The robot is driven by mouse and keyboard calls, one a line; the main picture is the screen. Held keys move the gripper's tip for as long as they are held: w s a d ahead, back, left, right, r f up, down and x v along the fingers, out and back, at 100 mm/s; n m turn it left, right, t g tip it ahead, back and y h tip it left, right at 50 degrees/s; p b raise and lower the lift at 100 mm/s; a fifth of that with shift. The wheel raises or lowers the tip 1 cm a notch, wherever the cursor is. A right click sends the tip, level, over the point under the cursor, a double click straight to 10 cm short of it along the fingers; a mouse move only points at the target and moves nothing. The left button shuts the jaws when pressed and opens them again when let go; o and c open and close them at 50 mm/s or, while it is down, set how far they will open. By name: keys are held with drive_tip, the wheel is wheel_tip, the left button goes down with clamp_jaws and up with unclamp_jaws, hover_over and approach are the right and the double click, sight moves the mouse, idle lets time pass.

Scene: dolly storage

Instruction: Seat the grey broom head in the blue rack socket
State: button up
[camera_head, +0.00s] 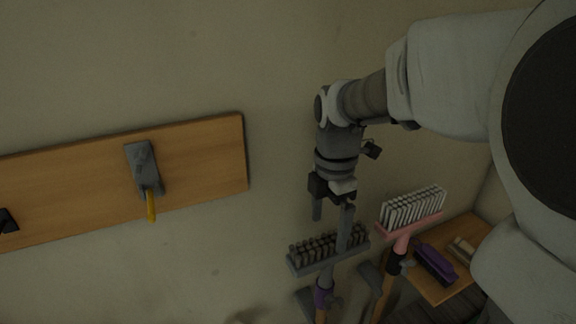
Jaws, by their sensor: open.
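The grey broom head (318,262) has dark bristles pointing up. It stands at the lower middle on a stick with a purple collar (322,293). My gripper (331,228) is open and points down just above the broom head. Its right finger overlaps the bristles in the picture; its left finger ends above them. I cannot tell whether either finger touches. No rack socket that is clearly blue shows in this view.
A pink broom (409,222) with white bristles stands close on the right. A wooden shelf (462,232) behind it holds a purple brush (434,264). A wooden wall board (205,165) at left carries a grey holder (141,164) with a yellow handle. The wall between is bare.

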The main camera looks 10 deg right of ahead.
sight(327, 240)
wheel_tip(327, 240, down, 6)
drive_tip(key=shift+f, duration=0.1)
idle(0.4)
clamp_jaws()
idle(0.7)
